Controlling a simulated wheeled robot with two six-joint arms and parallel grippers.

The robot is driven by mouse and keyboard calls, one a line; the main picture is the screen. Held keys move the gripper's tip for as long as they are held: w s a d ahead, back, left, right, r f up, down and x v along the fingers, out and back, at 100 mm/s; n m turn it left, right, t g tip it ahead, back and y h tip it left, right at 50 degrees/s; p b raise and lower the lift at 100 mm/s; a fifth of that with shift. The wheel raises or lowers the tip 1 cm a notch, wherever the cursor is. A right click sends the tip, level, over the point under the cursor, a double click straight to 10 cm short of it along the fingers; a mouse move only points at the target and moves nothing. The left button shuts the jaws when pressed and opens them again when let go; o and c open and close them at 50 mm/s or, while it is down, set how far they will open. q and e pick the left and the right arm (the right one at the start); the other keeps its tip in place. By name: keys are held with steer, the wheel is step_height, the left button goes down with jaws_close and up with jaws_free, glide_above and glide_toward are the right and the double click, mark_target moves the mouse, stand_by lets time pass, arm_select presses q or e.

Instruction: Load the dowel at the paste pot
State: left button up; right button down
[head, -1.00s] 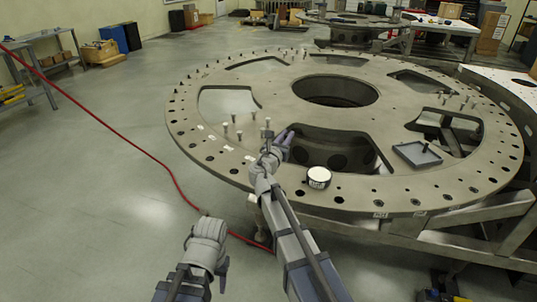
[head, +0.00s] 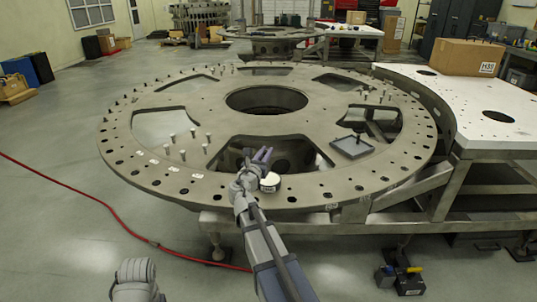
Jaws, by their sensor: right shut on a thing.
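The paste pot (head: 269,183), a small white-topped round pot with a dark label band, stands on the near part of the turret plate (head: 190,88). My right gripper (head: 261,157) is just behind and left of the pot, low over the plate near a cut-out. It is shut on a dowel, which the fingers mostly hide; I cannot tell whether it touches the pot. Only the wrist of my left arm shows at the bottom edge; its jaws are out of view.
Several upright pins (head: 182,155) stand on the plate left of my right gripper. A dark square tray (head: 352,147) lies to the right. A white table (head: 480,90) with a cardboard box (head: 467,57) is at right. A red cable (head: 85,205) crosses the floor.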

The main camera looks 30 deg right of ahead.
steer(key=shift+s+d, duration=0.3)
steer(key=shift+d, duration=0.2)
steer(key=shift+f, duration=0.15)
step_height(320, 180, down, 6)
steer(key=b, duration=0.6)
steer(key=shift+f+b, duration=0.4)
steer(key=shift+b, duration=0.15)
stand_by(1.7)
step_height(320, 180, up, 7)
steer(key=p, duration=0.7)
steer(key=shift+r, duration=0.1)
stand_by(0.6)
